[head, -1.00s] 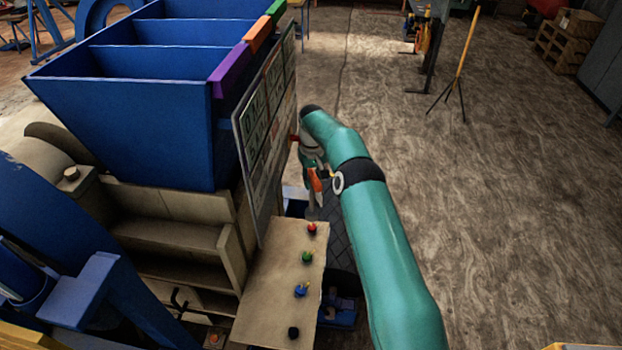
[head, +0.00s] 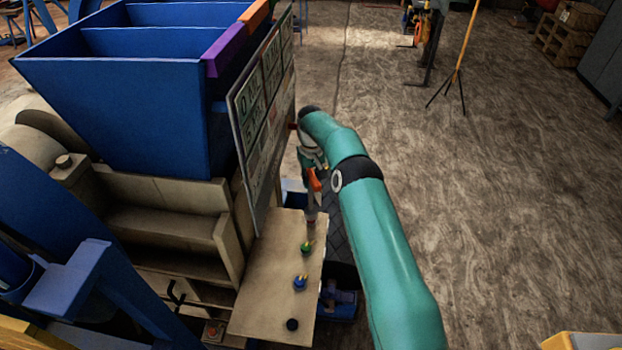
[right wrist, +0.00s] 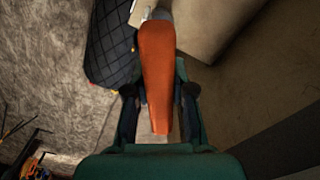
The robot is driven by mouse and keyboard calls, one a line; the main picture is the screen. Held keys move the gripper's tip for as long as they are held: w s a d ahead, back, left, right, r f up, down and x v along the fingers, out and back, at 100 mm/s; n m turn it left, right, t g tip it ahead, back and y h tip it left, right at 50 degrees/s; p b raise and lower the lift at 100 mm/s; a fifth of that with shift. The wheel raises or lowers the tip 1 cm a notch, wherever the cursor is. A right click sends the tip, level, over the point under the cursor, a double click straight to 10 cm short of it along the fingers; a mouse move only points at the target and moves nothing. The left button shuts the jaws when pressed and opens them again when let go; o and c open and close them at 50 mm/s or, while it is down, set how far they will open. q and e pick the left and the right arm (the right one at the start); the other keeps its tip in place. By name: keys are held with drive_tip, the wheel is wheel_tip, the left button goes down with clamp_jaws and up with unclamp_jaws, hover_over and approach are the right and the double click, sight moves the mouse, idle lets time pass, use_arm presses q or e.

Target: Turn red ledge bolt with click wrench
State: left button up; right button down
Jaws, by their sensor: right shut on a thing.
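My right gripper (head: 309,172) is shut on the orange-handled click wrench (head: 314,182), beside the sign panel. The wrench hangs down toward the ledge (head: 262,285), and its lower end is at the ledge's far end, where the red bolt stands. The red bolt is hidden behind the wrench end, so I cannot tell whether they are fully engaged. In the right wrist view the orange handle (right wrist: 157,70) lies between the fingers, with its grey end over the ledge edge. My left gripper is not in view.
Green (head: 306,248), blue (head: 299,283) and black (head: 292,324) bolts stand in a row nearer on the ledge. The sign panel (head: 262,130) rises close left of my gripper. A blue hopper (head: 120,120) is further left. Open floor (head: 500,210) lies right.

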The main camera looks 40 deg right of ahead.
wheel_tip(320, 180, down, 3)
drive_tip(key=shift+r+b, duration=0.15)
drive_tip(key=shift+b, duration=0.8)
drive_tip(key=shift+f+b, duration=0.3)
idle(0.6)
drive_tip(key=shift+m+b, duration=0.6)
drive_tip(key=shift+m, duration=2.2)
drive_tip(key=shift+f, duration=0.1)
